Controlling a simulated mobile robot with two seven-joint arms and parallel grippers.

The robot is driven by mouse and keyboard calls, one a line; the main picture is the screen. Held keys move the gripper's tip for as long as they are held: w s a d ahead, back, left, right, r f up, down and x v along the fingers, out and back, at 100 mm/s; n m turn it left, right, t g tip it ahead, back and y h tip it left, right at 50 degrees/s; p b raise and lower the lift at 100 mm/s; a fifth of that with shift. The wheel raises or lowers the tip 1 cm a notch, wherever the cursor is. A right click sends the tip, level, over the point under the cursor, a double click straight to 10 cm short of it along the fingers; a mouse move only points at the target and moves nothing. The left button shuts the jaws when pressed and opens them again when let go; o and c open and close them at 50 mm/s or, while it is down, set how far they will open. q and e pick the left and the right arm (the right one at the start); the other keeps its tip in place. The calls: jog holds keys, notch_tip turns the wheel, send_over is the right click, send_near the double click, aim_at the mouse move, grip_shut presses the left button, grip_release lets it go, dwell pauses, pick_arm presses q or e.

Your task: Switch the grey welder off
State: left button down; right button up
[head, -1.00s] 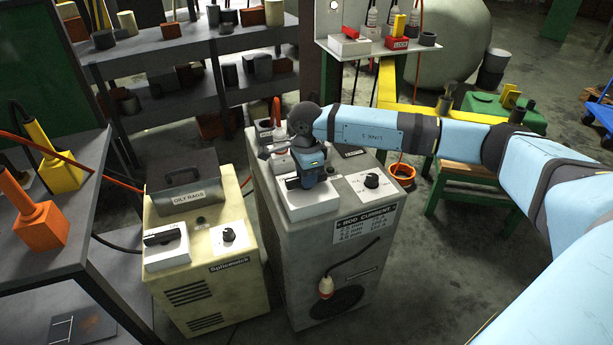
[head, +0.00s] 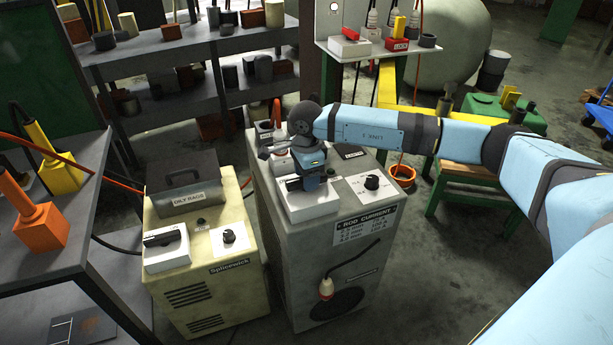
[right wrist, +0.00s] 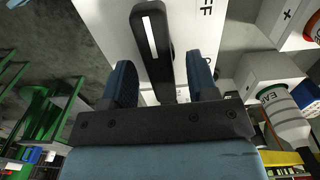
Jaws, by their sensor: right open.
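The grey welder (head: 335,235) stands in the middle of the head view, with a "ROD CURRENT" plate on its front. On its top is a white switch box (head: 318,205) with a black rotary handle. My right gripper (head: 312,183) points down over this box. In the right wrist view the black handle (right wrist: 153,45) with a white line lies between the two open blue fingers of my right gripper (right wrist: 162,80). A gap shows beside the handle, and I cannot tell whether either finger touches it. Letters "FF" show on the white box right of the handle. My left gripper is out of view.
A yellowish Splicewick welder (head: 205,280) stands close on the left, with an oily rags box (head: 187,190) on it. A black knob (head: 372,181) sits right of the white box. Shelves (head: 190,75) stand behind.

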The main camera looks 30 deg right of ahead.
notch_tip(320, 180, up, 13)
jog(key=p, duration=0.1)
jog(key=shift+r, duration=0.15)
dwell(0.5)
